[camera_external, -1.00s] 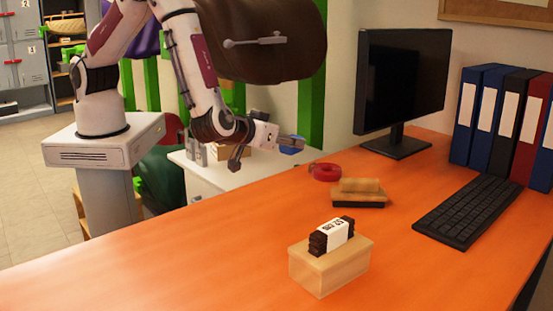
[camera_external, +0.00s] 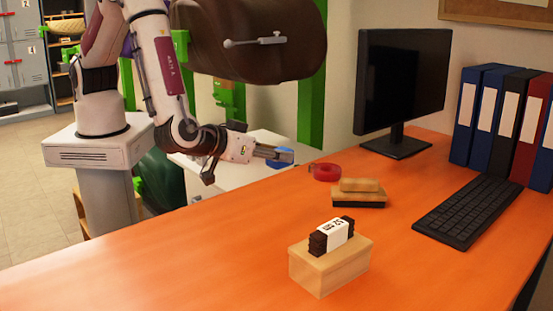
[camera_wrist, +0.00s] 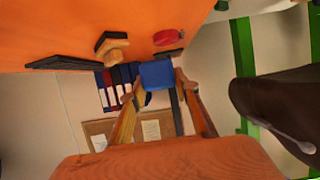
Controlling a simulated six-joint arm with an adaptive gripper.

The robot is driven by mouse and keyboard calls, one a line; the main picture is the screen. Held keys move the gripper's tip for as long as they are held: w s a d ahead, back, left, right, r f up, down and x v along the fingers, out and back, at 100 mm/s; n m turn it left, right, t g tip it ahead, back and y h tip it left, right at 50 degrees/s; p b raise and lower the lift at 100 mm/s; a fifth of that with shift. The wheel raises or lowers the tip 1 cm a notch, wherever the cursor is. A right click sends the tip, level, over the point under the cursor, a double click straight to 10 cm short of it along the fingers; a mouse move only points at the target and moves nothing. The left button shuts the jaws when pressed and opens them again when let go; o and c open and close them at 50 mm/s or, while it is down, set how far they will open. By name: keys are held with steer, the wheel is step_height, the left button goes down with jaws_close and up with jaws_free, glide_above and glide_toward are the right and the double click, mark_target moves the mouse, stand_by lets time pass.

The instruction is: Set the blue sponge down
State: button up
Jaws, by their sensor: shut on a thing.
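The blue sponge (camera_external: 281,155) is at the tip of my gripper (camera_external: 276,153), near the back-left edge of the orange desk (camera_external: 180,250) in the external view. My gripper is shut on it. In the wrist view the blue sponge (camera_wrist: 157,74) sits between the two fingertips of my gripper (camera_wrist: 155,84). The sponge appears level with or a little above the desk; I cannot tell whether it touches anything.
A wooden block (camera_external: 330,268) with a dark, white-banded piece stands nearer. A monitor (camera_external: 403,85), keyboard (camera_external: 478,211) and binders (camera_external: 503,118) are farther right. The desk's left part is clear.

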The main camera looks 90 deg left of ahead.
steer(key=s+d, duration=0.6)
steer(key=s, duration=0.1)
steer(key=shift+s+d+r, duration=0.15)
steer(key=shift+s, duration=0.05)
glide_above(242, 216)
steer(key=shift+f, duration=3.15)
steer(key=shift+f, duration=1.85)
steer(key=shift+f, duration=0.15)
